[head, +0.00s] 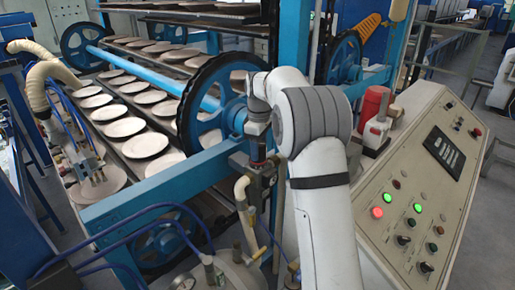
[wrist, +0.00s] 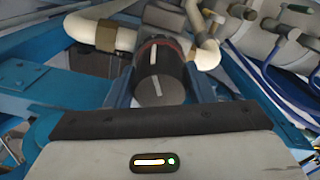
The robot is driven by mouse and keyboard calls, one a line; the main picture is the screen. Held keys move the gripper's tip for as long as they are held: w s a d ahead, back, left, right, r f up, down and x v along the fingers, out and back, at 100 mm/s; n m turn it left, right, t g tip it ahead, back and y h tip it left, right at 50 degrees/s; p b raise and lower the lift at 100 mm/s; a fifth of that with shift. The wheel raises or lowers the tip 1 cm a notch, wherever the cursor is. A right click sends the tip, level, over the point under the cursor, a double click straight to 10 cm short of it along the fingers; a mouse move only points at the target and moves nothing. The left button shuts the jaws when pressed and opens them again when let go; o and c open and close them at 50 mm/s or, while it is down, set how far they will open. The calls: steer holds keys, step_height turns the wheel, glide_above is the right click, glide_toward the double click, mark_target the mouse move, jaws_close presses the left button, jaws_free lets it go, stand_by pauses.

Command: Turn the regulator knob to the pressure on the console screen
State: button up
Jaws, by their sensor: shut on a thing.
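The regulator knob (wrist: 152,76) is a dark cylinder in the middle of the wrist view, with a white line on its face and a reddish ring behind it. The line runs nearly up and down, leaning slightly left at the top. My gripper (wrist: 161,88) is shut on the knob, one finger on each side. In the head view my arm reaches down to the pipework, and its wrist hides most of the knob. The console screen (head: 444,153) is a dark panel on the sloping console at right; its markings are too small to read.
The console (head: 408,165) carries lit red and green lamps and several small knobs. A red-and-white device (head: 376,118) stands behind it. Blue frame, wheels and racks of plates (head: 125,127) fill the left. Pale pipes (wrist: 98,32) and blue hoses crowd around the knob.

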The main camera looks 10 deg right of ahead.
steer(key=shift+a+r, duration=0.1)
steer(key=shift+a, duration=0.05)
steer(key=o, duration=0.9)
steer(key=shift+o, duration=0.3)
step_height(320, 180, up, 8)
steer(key=shift+f+b, duration=0.15)
steer(key=shift+b, duration=0.4)
steer(key=shift+f, duration=0.1)
